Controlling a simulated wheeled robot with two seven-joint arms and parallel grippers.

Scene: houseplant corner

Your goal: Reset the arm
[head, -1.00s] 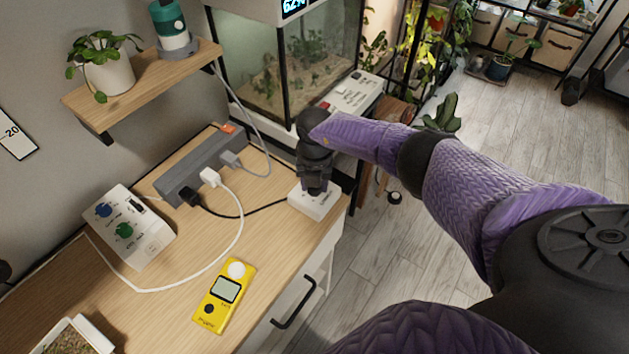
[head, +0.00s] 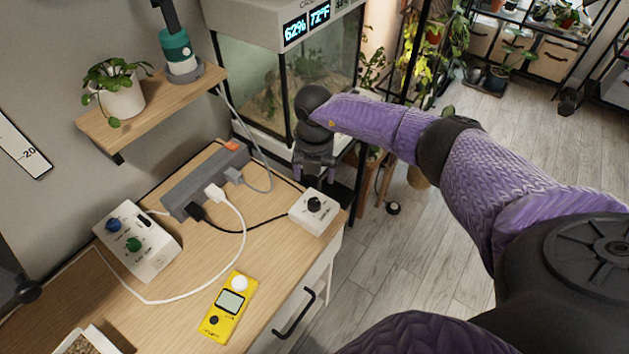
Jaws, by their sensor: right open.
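My right gripper (head: 314,177) hangs fingers down, open and empty, with a gap between its two fingers. It is above and behind the small white box with a black knob (head: 314,208), near the desk's back right corner, and appears clear of the knob. My purple right arm reaches in from the right. My left gripper is not in view.
The wooden desk (head: 165,305) holds a grey power strip (head: 200,182), a white box with blue and green knobs (head: 140,247) and a yellow meter (head: 229,306). A glass terrarium (head: 270,80) stands behind. A shelf (head: 150,115) holds a potted plant (head: 118,95).

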